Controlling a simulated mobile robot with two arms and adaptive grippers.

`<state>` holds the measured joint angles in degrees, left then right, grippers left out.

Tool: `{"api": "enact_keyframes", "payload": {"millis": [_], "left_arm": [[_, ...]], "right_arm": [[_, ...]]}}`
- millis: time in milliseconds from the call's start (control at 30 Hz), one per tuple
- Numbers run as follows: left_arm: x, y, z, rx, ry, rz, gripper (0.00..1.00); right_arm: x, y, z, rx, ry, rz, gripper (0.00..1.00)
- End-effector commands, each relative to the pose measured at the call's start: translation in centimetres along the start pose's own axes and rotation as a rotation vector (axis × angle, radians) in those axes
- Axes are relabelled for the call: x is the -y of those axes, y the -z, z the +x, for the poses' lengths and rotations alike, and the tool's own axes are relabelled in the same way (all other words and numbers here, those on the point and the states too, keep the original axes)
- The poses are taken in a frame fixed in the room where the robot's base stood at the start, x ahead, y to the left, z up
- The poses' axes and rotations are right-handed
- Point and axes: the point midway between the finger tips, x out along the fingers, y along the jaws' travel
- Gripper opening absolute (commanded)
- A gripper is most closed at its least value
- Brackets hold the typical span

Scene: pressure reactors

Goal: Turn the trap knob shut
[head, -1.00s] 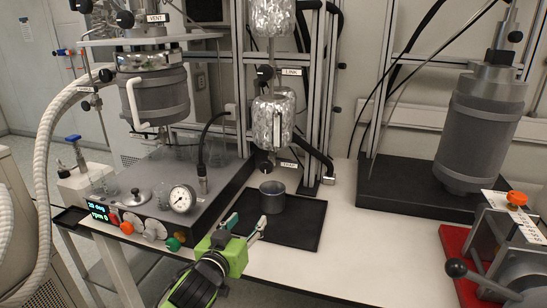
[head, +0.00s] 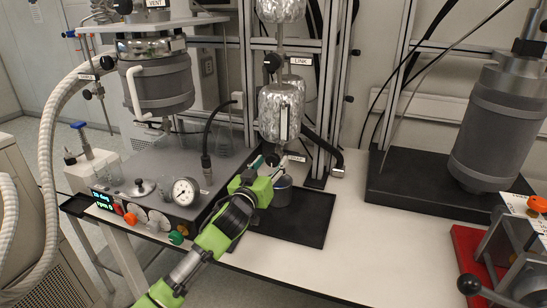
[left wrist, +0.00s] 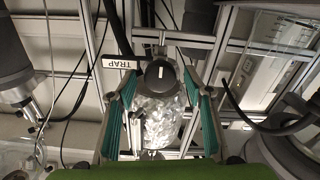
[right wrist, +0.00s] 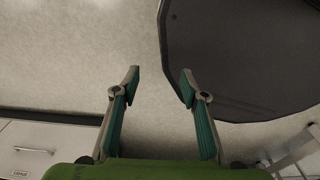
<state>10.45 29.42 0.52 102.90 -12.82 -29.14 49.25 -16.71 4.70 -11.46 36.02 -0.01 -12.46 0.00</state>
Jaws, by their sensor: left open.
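The trap knob (head: 272,160) is a small dark knob below the lower foil-wrapped vessel (head: 281,112). Its TRAP label (head: 294,158) is at its right in the head view. In the left wrist view the knob (left wrist: 160,73) is round and black with a short upright white mark. My left gripper (head: 267,168) is open, its fingertips at the knob. In the left wrist view the knob appears between the fingers, with a gap on each side; how deep it sits between them I cannot tell. My right gripper (right wrist: 160,78) is open and empty in the right wrist view.
A metal cup (head: 283,191) stands on a black tray (head: 313,222) under the knob, partly behind my left gripper. A grey control unit with a gauge (head: 186,192) is at left. A red-based device (head: 467,246) is at right.

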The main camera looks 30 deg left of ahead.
Motion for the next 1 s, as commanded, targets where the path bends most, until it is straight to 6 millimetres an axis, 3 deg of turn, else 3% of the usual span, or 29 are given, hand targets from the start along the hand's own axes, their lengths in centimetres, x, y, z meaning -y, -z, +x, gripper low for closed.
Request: {"api": "enact_keyframes", "payload": {"millis": [233,600,767,1000], "left_arm": [[0.0,0.0,2.4,0.001,0.001,0.001,0.47],[0.0,0.0,2.8,0.0,0.0,0.001,0.47],[0.0,0.0,2.8,0.0,0.0,0.001,0.08],[0.0,0.0,2.8,0.001,0.0,0.007,0.08]], "right_arm": [[0.0,-0.3,-0.4,0.006,0.0,0.0,0.4],[0.3,-1.8,-0.5,0.027,0.003,0.0,0.4],[0.3,-1.6,-0.5,0.026,0.004,0.001,0.4],[0.5,-1.3,-0.5,0.02,0.006,0.002,0.4]]}}
